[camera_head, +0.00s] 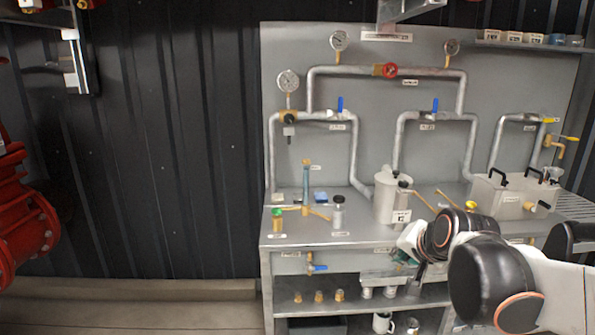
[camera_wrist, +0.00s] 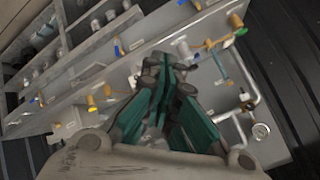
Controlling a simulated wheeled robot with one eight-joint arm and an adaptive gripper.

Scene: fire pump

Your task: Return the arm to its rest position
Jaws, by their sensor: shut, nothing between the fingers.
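My arm reaches in from the lower right in the head view, bent in front of the grey pump bench (camera_head: 330,238). My gripper (camera_head: 408,250) is at the bench's front edge, in front of the metal canister (camera_head: 388,200). In the wrist view my gripper (camera_wrist: 163,65) shows its teal-lined fingers close together at the tips, with nothing between them. The bench surface (camera_wrist: 205,85) shows tilted beyond the fingers. From these views I cannot tell whether the gripper touches the bench edge.
Pipes with a red valve (camera_head: 390,70), blue-handled valves (camera_head: 340,106) and gauges (camera_head: 289,81) stand behind the bench top. A grey box (camera_head: 515,197) is at right. Lower shelves hold small fittings and a mug (camera_head: 383,322). The floor (camera_head: 130,308) at left is clear.

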